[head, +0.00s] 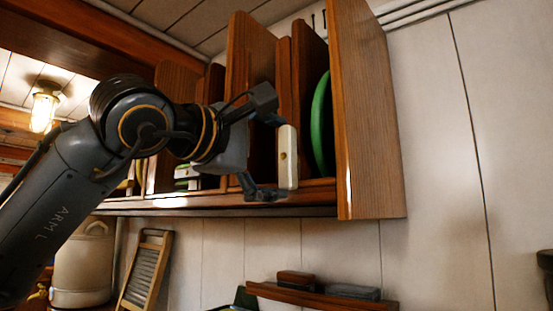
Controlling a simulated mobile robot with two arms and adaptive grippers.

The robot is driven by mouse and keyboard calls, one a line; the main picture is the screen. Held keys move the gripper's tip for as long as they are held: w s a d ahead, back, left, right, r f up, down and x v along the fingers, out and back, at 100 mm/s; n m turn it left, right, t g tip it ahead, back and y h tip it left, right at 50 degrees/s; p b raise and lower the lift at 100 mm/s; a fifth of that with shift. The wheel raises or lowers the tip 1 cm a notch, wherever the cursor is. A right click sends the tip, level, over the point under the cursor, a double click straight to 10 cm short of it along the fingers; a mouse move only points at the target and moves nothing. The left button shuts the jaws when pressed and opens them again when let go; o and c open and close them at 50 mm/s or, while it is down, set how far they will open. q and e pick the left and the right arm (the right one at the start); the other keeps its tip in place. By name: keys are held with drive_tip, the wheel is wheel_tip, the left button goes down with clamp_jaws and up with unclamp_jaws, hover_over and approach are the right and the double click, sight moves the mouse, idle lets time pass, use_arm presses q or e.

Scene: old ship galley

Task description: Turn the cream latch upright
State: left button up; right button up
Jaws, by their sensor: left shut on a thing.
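The cream latch (288,157) is a small pale bar with a brass-coloured pivot at its middle, on the front of the wooden plate rack (252,60). Its long side stands close to vertical in the picture. My left gripper (279,158) is at the latch, one finger at its top end and the other at its bottom end, shut on it. My right gripper is not in view.
A green plate (321,122) stands in the rack to the right of the latch, beside the wooden end panel (366,110). Below are a washboard (146,270), a cream container (84,262) and a small wooden shelf (320,298).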

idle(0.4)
use_arm(q)
drive_tip(key=o, duration=0.8)
drive_tip(key=shift+a, duration=0.1)
drive_tip(key=v, duration=1.2)
